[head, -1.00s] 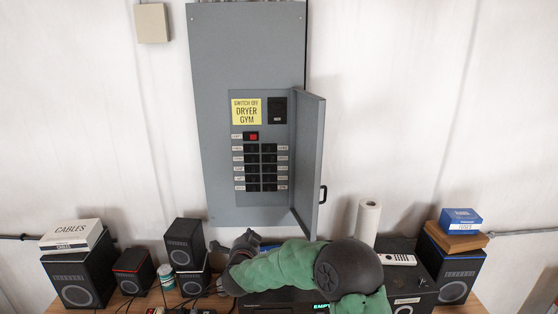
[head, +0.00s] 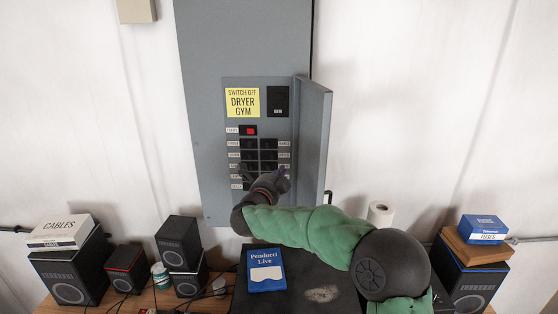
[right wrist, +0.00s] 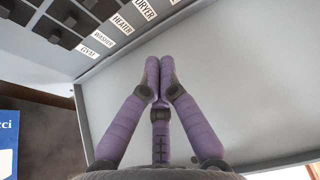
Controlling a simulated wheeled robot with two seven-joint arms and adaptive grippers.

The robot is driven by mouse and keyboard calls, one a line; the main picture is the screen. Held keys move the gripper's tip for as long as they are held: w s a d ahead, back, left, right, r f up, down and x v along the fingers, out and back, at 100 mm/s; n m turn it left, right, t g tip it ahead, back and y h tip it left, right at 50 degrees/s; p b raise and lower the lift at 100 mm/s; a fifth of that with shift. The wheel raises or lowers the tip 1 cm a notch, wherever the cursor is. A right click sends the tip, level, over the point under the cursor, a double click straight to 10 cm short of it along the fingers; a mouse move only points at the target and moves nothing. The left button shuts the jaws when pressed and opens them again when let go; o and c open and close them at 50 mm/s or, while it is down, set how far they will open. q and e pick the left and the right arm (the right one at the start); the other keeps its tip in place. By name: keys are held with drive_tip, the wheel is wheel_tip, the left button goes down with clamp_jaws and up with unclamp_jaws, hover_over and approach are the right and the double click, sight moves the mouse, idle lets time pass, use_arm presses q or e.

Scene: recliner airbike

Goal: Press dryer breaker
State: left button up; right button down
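The grey breaker panel (head: 205,130) hangs on the wall with its door (head: 315,140) open to the right. Two columns of black breakers (head: 269,145) have white labels beside them. In the right wrist view, the DRYER label (right wrist: 145,9) is at the top edge, above HEATER, WASHER and GYM; I cannot tell which switch belongs to it. My right gripper (head: 284,174) is in front of the lower right labels and hides some lower breakers. In the right wrist view its purple fingers (right wrist: 158,76) are together and empty, with the door behind them. My left gripper is out of view.
A yellow note (head: 242,102) reads "SWITCH OFF DRYER GYM". Below are a blue book (head: 266,270), speakers (head: 179,242) and a paper roll (head: 380,213). The open door bounds the space to the right.

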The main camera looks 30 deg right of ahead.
sight(282, 154)
drive_tip(key=p+x, duration=0.4)
drive_tip(key=x, duration=0.6)
drive_tip(key=shift+w+d, duration=0.2)
drive_tip(key=a+p, duration=0.1)
drive_tip(key=w+a, duration=0.1)
drive_tip(key=a, duration=0.1)
drive_tip(key=shift+w+a+r+p, duration=0.1)
drive_tip(key=shift+w+p, duration=0.1)
drive_tip(key=shift+p, duration=0.15)
drive_tip(key=shift+w+a, duration=0.2)
drive_tip(key=shift+a, duration=0.15)
drive_tip(key=shift+d, duration=0.15)
